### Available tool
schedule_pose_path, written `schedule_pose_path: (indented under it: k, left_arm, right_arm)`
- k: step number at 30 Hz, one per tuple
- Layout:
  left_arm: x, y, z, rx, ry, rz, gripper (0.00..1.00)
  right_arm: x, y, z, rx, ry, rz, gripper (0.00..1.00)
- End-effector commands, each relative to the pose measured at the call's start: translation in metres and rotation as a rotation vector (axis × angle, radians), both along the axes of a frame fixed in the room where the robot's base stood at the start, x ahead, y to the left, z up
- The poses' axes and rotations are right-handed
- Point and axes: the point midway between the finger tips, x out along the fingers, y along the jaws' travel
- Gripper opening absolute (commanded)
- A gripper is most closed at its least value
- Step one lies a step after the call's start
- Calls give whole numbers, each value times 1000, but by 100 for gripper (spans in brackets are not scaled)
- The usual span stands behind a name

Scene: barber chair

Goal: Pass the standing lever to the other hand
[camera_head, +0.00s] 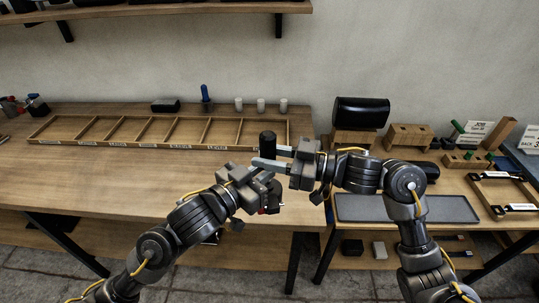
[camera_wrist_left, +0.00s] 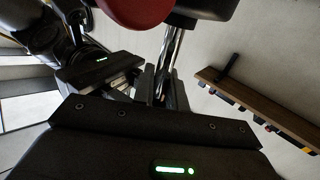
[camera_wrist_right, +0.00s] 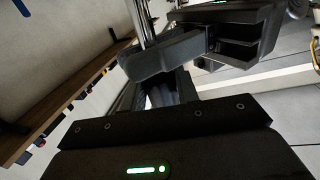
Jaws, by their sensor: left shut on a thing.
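The standing lever (camera_head: 268,138) is upright between my two hands, its black grip on top in the head view. Its metal rod shows in the left wrist view (camera_wrist_left: 172,60) and in the right wrist view (camera_wrist_right: 142,22). A red part (camera_wrist_left: 136,8) shows at the top of the left wrist view. My left gripper (camera_head: 266,183) is shut on the lever below the black grip. My right gripper (camera_head: 273,157) comes from the right, its fingers apart at the lever just under the grip. The fingers hide much of the rod; contact on the right is unclear.
Behind the hands, a long wooden tray (camera_head: 165,118) with labelled compartments lies on the wooden workbench (camera_head: 80,175). White cups (camera_head: 261,105) and a blue-handled tool (camera_head: 206,93) stand behind it. At right, a second table holds a grey mat (camera_head: 450,209), wooden blocks (camera_head: 408,136) and a black roll (camera_head: 361,112).

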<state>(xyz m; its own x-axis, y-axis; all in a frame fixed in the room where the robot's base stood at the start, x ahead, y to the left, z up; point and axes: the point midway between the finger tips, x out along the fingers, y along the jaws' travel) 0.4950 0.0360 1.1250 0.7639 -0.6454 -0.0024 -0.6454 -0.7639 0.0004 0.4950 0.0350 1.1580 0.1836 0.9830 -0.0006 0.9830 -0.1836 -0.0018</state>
Motion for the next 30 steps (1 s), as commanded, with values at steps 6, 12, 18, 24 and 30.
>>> schedule_pose_path:
  k: [6,12,18,24,30]
  left_arm:
    - [0,0,2,-3,-4,-1,0]
    - [0,0,2,-2,-2,-1,36]
    - [0,0,1,-1,-2,0,39]
    - [-5,5,0,1,-1,0,39]
    - [-28,25,0,1,0,1,39]
  right_arm:
    - [1,-1,0,0,1,-2,0]
    - [1,-1,2,4,-2,-2,0]
    - [1,0,2,4,-2,-2,0]
    - [0,0,2,4,-2,-1,0]
    - [0,0,2,4,-2,-1,0]
